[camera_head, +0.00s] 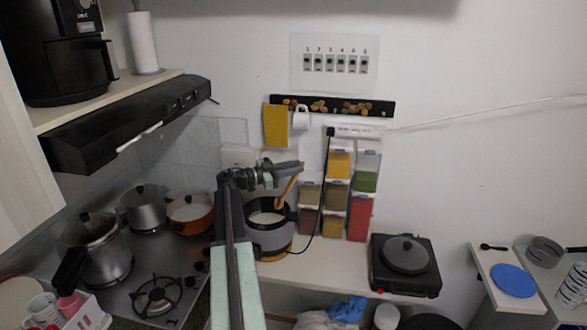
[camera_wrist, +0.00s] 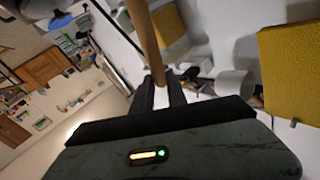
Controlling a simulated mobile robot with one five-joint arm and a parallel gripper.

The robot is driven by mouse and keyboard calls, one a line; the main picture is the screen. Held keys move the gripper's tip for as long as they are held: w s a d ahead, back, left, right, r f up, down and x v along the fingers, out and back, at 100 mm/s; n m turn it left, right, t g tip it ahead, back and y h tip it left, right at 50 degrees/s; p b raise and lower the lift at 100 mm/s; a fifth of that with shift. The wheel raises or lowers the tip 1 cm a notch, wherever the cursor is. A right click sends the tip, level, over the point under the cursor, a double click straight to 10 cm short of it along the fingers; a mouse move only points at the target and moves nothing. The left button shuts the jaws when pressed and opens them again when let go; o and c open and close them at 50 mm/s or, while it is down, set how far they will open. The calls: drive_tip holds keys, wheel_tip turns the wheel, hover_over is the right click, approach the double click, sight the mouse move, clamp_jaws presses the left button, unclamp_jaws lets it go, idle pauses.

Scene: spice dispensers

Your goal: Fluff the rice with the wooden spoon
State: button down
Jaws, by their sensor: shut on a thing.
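The wooden spoon (camera_head: 287,188) is held upright at a tilt, with its lower end at the mouth of the rice cooker (camera_head: 270,237). White rice (camera_head: 266,217) shows inside the open cooker. My gripper (camera_head: 299,167) is above the cooker and shut on the spoon's upper part. In the wrist view, the spoon's handle (camera_wrist: 146,40) runs up from between my fingers (camera_wrist: 160,92). The spoon's lower end is hard to make out, so I cannot tell how deep it is in the rice.
Spice dispensers (camera_head: 338,195) stand right of the cooker, with a black cable in front. A black hot plate (camera_head: 406,258) with a lidded pan is farther right. An orange pot (camera_head: 190,213) and metal pots (camera_head: 146,209) are on the stove to the left.

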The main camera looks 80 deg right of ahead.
wheel_tip(320, 180, up, 5)
drive_tip(key=p, duration=0.5)
